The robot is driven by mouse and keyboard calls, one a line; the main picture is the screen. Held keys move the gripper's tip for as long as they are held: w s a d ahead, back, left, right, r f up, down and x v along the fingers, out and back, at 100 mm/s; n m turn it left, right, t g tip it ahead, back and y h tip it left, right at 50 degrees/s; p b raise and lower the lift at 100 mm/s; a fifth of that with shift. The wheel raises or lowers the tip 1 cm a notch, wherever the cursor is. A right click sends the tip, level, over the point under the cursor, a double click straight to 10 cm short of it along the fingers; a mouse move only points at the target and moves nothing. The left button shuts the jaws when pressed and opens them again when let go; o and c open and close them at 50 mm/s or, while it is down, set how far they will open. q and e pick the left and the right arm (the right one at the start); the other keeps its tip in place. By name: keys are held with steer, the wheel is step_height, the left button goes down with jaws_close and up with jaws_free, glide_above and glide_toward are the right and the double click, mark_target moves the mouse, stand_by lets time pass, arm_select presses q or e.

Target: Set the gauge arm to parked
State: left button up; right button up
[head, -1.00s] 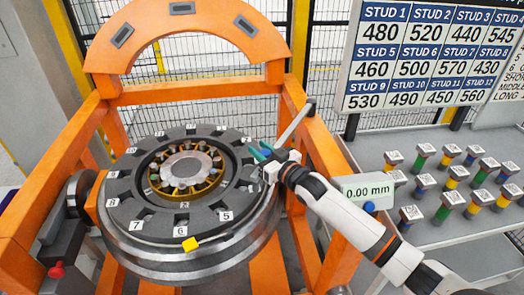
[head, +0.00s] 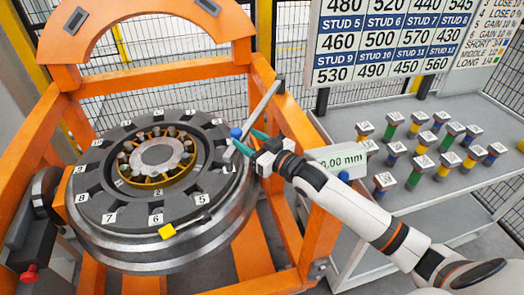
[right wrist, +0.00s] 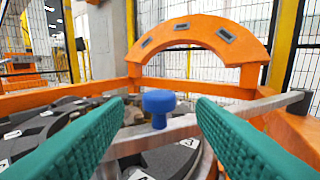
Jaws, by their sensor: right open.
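The gauge arm (head: 262,104) is a flat grey metal bar running from the right post of the orange frame down to the edge of the dark numbered ring (head: 110,200). A blue knob (head: 236,132) stands upright on it. My right gripper (head: 246,146) is open beside the knob, at the ring's right edge. In the right wrist view the blue knob (right wrist: 158,104) stands ahead between the two spread teal fingers, touching neither, with the bar (right wrist: 258,105) passing behind them. The gauge display (head: 337,160) reads 0.00 mm, its first digit partly hidden. My left gripper is not in view.
The orange frame (head: 32,135) surrounds the wheel, its arch behind. A yellow block (head: 167,231) sits on the ring's front edge. A grey table (head: 405,205) at right holds several coloured studs. A sign with stud numbers (head: 390,50) stands behind it.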

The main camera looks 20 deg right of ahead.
steer(key=shift+b+v, duration=0.4)
steer(key=shift+v, duration=1.95)
steer(key=shift+c, duration=0.2)
